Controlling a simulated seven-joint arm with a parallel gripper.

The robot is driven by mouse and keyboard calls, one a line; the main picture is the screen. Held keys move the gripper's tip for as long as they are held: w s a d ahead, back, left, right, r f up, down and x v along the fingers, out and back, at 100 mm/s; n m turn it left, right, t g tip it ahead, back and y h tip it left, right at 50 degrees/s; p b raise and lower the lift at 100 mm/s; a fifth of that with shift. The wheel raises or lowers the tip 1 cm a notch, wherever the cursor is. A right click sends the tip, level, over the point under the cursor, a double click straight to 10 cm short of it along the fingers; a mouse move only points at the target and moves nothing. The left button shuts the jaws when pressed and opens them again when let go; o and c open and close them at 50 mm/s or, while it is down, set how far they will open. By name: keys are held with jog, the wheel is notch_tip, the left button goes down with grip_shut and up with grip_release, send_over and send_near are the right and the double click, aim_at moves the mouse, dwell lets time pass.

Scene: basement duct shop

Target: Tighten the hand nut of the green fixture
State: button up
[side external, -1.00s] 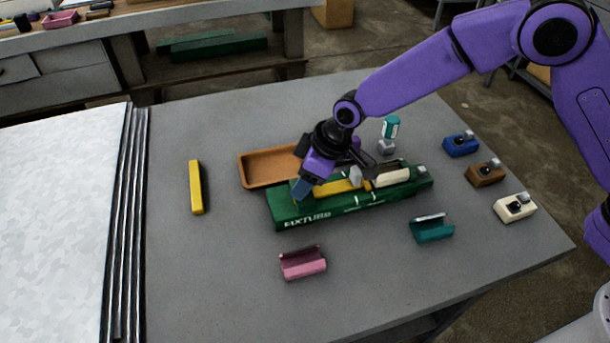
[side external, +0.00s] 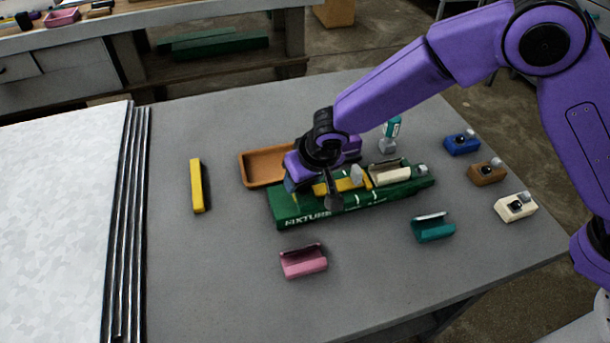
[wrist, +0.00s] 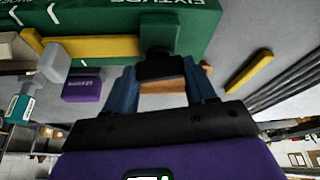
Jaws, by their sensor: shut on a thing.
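The green fixture (side external: 300,212), lettered FIXTURE, lies on the grey table and holds a yellow bar (side external: 345,185) and a cream piece (side external: 391,174). In the wrist view, the fixture (wrist: 205,20) fills the top, with the yellow bar (wrist: 105,47) running to a dark green end block. My gripper (wrist: 162,85) has its blue fingers on either side of a dark hand nut (wrist: 160,68) at that end block, shut on it. In the side view my gripper (side external: 292,184) is at the fixture's left end and hides the nut.
A brown tray (side external: 262,180) stands close behind the fixture. A loose yellow bar (side external: 197,185) lies left; pink (side external: 303,262) and teal (side external: 433,230) channel pieces lie in front. Blue (side external: 461,143), brown (side external: 486,171) and cream (side external: 515,207) blocks stand right. A teal-topped bottle (side external: 392,128) is behind.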

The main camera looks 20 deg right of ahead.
jog(key=shift+m+h, duration=0.5)
jog(key=shift+m, duration=0.7)
jog(key=o, duration=1)
jog(key=shift+o, duration=0.2)
jog(key=v, duration=1.7)
jog(key=shift+s+r, duration=0.15)
jog(key=shift+s, duration=0.05)
